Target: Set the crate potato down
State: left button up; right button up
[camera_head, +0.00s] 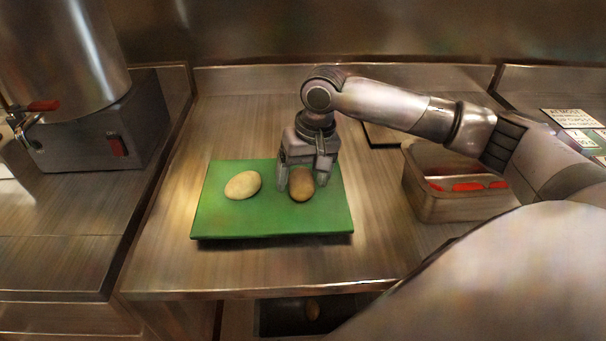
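The green cutting board (222,217) lies on the steel counter. A brown potato (301,185) is at the right part of the board, between the fingers of my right gripper (303,181). The fingers point down and stand close on both sides of it; I cannot tell whether they press on it. The potato appears to be at the board surface. A paler potato (242,185) lies on the board to the left, apart from the gripper. My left gripper is not in view.
A metal pan (448,207) with red contents stands right of the board, under my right arm. A large steel pot (62,50) on a base with a red switch stands at the left. The counter (235,268) in front of the board is clear.

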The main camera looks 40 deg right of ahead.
aim_at(313, 184)
notch_tip(313, 184, up, 12)
jog(key=s+d, duration=0.1)
jog(key=shift+s+d, duration=0.15)
jog(key=shift+s, duration=0.15)
dwell(0.7)
